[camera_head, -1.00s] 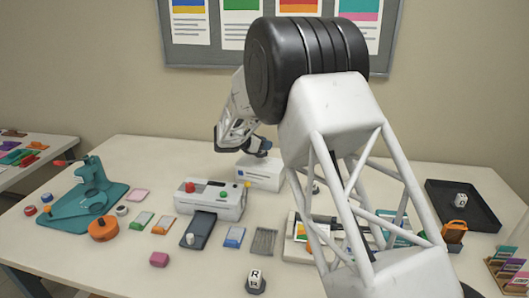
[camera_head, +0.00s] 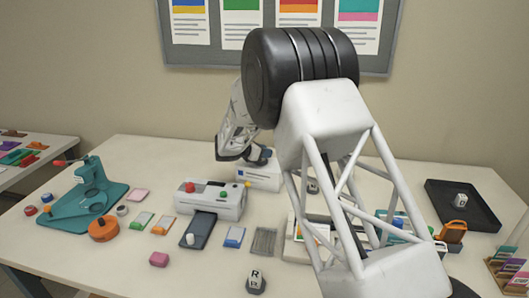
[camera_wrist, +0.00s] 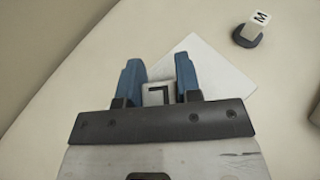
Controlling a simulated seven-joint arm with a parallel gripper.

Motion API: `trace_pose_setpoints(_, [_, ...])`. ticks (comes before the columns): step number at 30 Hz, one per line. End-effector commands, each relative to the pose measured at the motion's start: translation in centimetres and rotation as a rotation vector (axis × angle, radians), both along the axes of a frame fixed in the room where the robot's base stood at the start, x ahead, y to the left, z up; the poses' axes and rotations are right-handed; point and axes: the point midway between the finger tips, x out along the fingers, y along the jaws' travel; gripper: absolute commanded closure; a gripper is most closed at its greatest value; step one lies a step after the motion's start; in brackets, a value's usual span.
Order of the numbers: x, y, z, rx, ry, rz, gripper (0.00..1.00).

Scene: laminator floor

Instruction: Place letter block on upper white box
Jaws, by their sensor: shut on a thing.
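My gripper (camera_wrist: 160,80) is shut on a white letter block (camera_wrist: 157,96) with a dark letter, seen between its blue fingers in the wrist view. In the head view my gripper (camera_head: 258,160) is low over the white box (camera_head: 260,178) at the back of the table, behind the laminator. The held block cannot be made out there. In the wrist view the box's pale top (camera_wrist: 212,68) shows beyond and right of the fingers. Whether the block touches the box top cannot be told.
A letter block marked M (camera_wrist: 260,20) stands on a dark round base right of the box. The laminator (camera_head: 212,200) is in front of the box. An R block (camera_head: 255,279) is at the front edge. A black tray (camera_head: 482,219) holds another block at right.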

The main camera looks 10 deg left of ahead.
Motion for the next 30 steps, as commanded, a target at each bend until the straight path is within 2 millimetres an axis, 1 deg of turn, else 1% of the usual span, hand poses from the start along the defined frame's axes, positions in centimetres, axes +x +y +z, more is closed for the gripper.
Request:
trace_pose_setpoints(2, [0.0, 0.0, -0.1, 0.000, 0.000, 0.000, 1.00])
trace_pose_setpoints(3, [0.0, 0.0, -0.2, 0.000, 0.000, 0.000, 0.65])
trace_pose_setpoints(7, [0.0, 0.0, -0.2, 0.000, 0.000, 0.000, 0.45])
trace_pose_setpoints(8, [0.0, 0.0, -0.2, 0.000, 0.000, 0.000, 0.43])
trace_pose_setpoints(20, [0.0, 0.0, 0.1, 0.000, 0.000, 0.000, 0.43])
trace_pose_setpoints(26, [-1.0, 1.0, 0.7, 0.001, 0.000, 0.001, 0.43])
trace_pose_setpoints(30, [-2.2, 2.2, 1.3, 0.000, 0.000, 0.002, 0.43])
